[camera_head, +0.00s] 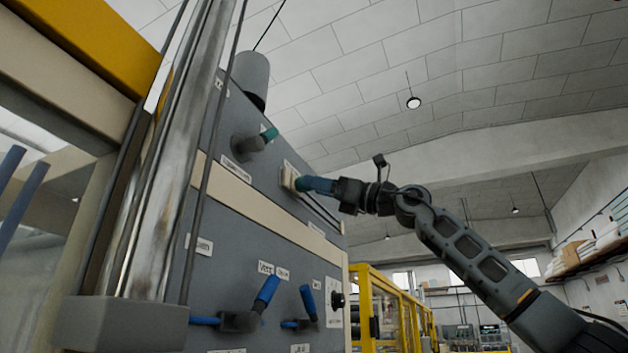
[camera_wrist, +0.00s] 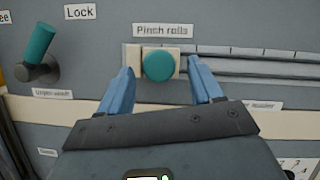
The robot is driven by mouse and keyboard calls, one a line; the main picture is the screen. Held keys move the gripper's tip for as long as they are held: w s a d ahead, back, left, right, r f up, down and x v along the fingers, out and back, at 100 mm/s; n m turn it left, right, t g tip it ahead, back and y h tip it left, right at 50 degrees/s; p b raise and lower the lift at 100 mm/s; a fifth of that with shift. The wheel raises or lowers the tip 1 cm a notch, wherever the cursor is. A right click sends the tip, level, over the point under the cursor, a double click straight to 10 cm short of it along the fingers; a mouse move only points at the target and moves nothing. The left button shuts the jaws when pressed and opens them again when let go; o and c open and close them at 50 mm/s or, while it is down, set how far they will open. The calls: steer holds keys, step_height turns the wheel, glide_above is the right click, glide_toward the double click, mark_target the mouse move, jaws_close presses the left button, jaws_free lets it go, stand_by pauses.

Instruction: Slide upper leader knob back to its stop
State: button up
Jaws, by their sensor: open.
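A round teal knob (camera_wrist: 158,65) sits on a pale slider block (camera_wrist: 134,58) at the left end of a horizontal grey rail (camera_wrist: 262,66) on the grey panel. The label above reads "Pinch rolls"; a partly hidden label below the rail (camera_wrist: 262,105) ends in "leader". In the head view the block (camera_head: 289,176) shows, with the knob mostly hidden behind my fingers. My gripper (camera_wrist: 160,80) is open, with one blue finger on each side of the knob and visible gaps between. It also shows in the head view (camera_head: 312,185), reaching the panel from the right.
A teal lever (camera_wrist: 40,44) under a "Lock" label stands left of the knob. Blue-handled valves (camera_head: 266,291) are lower on the panel. A metal column (camera_head: 150,170) stands at the left, and a yellow guard frame (camera_head: 375,300) behind. The rail right of the knob looks clear.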

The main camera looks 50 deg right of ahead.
steer(key=shift+x, duration=0.95)
steer(key=shift+c, duration=0.2)
jaws_close()
